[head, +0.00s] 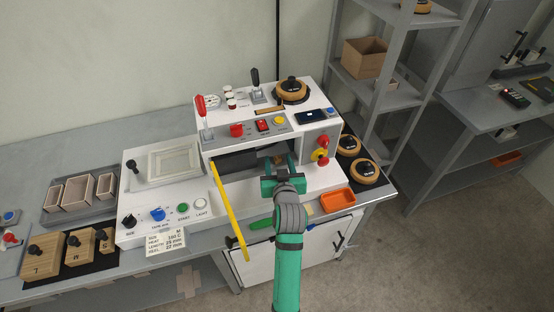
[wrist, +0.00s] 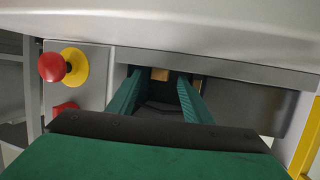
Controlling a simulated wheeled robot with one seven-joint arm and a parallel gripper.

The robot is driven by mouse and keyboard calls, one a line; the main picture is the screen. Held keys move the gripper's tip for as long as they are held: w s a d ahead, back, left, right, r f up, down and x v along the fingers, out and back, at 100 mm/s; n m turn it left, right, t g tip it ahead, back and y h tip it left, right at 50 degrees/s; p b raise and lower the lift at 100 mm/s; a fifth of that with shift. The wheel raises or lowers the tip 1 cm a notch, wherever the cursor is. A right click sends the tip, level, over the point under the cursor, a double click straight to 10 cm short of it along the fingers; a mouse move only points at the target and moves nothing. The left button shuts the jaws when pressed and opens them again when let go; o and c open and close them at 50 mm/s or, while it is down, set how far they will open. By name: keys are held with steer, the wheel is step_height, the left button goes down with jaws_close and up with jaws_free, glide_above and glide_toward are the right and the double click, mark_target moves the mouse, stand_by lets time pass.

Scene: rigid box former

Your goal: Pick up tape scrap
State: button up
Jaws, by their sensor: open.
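My green gripper (head: 281,164) reaches into the dark opening at the front of the white machine (head: 230,192). In the wrist view its two fingers (wrist: 158,82) stand apart, with a gap between them. A small tan piece (wrist: 160,74) shows at the far end of that gap, deep in the opening, and could be the tape scrap. A small brownish patch (head: 279,158) also shows near the fingertips in the head view. I cannot tell whether either finger touches the tan piece. The inside of the opening is dark and partly hidden by my gripper.
A yellow bar (head: 229,210) slants down left of my arm. The red knob on a yellow base (head: 321,156) is right of the opening; it also shows in the wrist view (wrist: 52,68). The machine's housing overhangs the fingers. An orange tray (head: 338,202) stands at right.

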steer(key=c, duration=1.2)
steer(key=shift+o, duration=0.2)
